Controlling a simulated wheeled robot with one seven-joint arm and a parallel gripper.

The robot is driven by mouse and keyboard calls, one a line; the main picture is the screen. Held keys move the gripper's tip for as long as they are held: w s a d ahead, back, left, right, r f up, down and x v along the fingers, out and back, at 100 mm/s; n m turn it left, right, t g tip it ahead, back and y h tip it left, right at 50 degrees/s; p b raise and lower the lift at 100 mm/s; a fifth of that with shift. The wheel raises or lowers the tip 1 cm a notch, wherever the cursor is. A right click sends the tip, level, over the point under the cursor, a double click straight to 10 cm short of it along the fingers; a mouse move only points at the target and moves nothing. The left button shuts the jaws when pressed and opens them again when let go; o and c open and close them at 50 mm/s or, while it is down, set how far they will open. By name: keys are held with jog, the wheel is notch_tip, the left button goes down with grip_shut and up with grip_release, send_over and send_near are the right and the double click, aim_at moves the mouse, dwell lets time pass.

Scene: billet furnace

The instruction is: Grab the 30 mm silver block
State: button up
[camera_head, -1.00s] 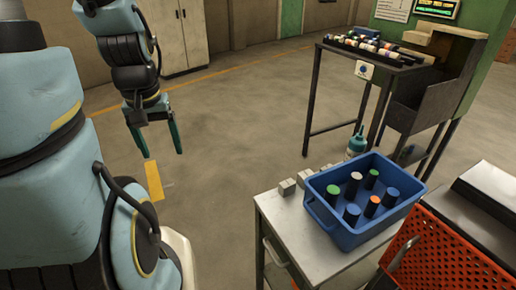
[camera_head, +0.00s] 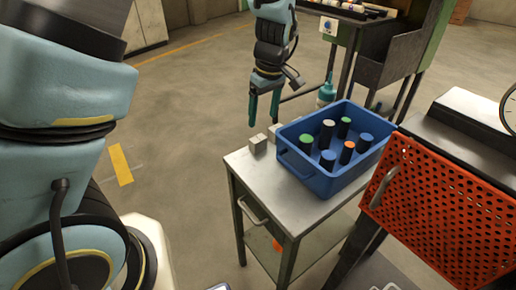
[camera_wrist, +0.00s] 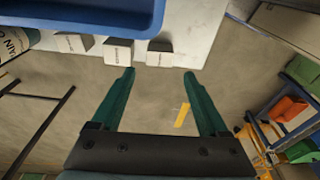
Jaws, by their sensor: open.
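Small silver-grey blocks stand in a row on the metal cart top, beside the blue bin. In the head view the near block (camera_head: 258,145) is clear and another (camera_head: 274,131) is partly hidden. The wrist view shows three: a right block (camera_wrist: 159,53), a middle block (camera_wrist: 118,52) and a left block (camera_wrist: 73,43). Their labels are too small to read, so I cannot tell which is 30 mm. My gripper (camera_head: 264,116) is open and empty, just above and behind the blocks. In the wrist view its green fingertips (camera_wrist: 158,73) point toward the right block.
The blue bin (camera_head: 292,165) on the cart (camera_head: 252,177) holds several dark cylinders with coloured tops. A teal bottle (camera_head: 326,94) stands behind it. An orange perforated panel (camera_head: 425,200) is on the right. The floor left of the cart is clear.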

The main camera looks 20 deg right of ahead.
aim_at(258, 138)
jog(key=f, duration=0.3)
jog(key=f+p, duration=0.1)
jog(key=f, duration=0.1)
jog(key=shift+w+d+f, duration=0.1)
jog(key=shift+w+f, duration=0.25)
jog(key=shift+w+a+f+p, duration=0.15)
jog(key=shift+w+f+p, duration=0.15)
jog(key=shift+f, duration=0.55)
jog(key=shift+w+a+f+p, duration=0.15)
jog(key=shift+f+p, duration=0.25)
jog(key=shift+f, duration=0.4)
jog(key=shift+w+a+f+p, duration=0.1)
jog(key=shift+w+f+p, duration=0.2)
jog(key=shift+f, duration=0.55)
grip_shut()
